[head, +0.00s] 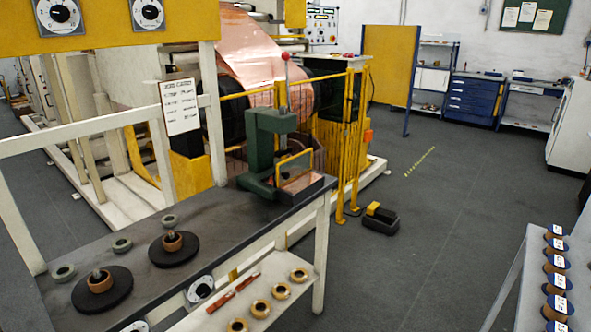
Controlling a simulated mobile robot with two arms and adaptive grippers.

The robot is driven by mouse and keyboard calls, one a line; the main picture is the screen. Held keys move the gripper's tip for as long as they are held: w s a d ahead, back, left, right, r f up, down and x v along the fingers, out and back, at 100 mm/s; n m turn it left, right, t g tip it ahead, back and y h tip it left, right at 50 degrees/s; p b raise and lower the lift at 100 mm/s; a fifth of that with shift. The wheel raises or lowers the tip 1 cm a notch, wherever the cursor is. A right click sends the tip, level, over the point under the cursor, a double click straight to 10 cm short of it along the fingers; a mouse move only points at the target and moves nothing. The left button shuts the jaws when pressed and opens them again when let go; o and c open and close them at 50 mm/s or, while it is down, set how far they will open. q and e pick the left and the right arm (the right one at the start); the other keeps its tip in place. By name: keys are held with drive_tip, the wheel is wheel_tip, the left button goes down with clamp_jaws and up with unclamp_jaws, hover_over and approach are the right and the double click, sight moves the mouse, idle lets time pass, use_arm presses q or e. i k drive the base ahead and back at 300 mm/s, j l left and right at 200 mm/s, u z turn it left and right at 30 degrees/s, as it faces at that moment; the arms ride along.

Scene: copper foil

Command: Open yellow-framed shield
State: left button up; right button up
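A small yellow-framed shield (295,156) stands upright at the front of a green press (260,150) on the far end of the dark-topped bench. Its pane looks clear, and the copper-coloured area behind shows through it. The shield appears to cover the front of the press, but any hinge or handle is too small to tell. The press has an upright lever with a red knob (285,56). Neither of my grippers is in view.
The bench (205,212) carries two black discs with copper rings (172,240) and small grey-green rings. Its lower shelf holds several rings. Yellow railing (350,140) stands behind the press. A yellow-and-black pedal (380,217) lies on the floor. Open floor lies right of the bench.

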sight(287, 175)
drive_tip(key=i+l+z, duration=0.1)
drive_tip(key=i+z, duration=0.15)
drive_tip(key=i, duration=0.25)
drive_tip(key=i+z, duration=0.25)
drive_tip(key=i, duration=0.25)
drive_tip(key=i+j+z, duration=0.25)
drive_tip(key=i, duration=0.3)
drive_tip(key=i+j+z, duration=0.1)
drive_tip(key=i+z, duration=0.15)
drive_tip(key=i, duration=0.25)
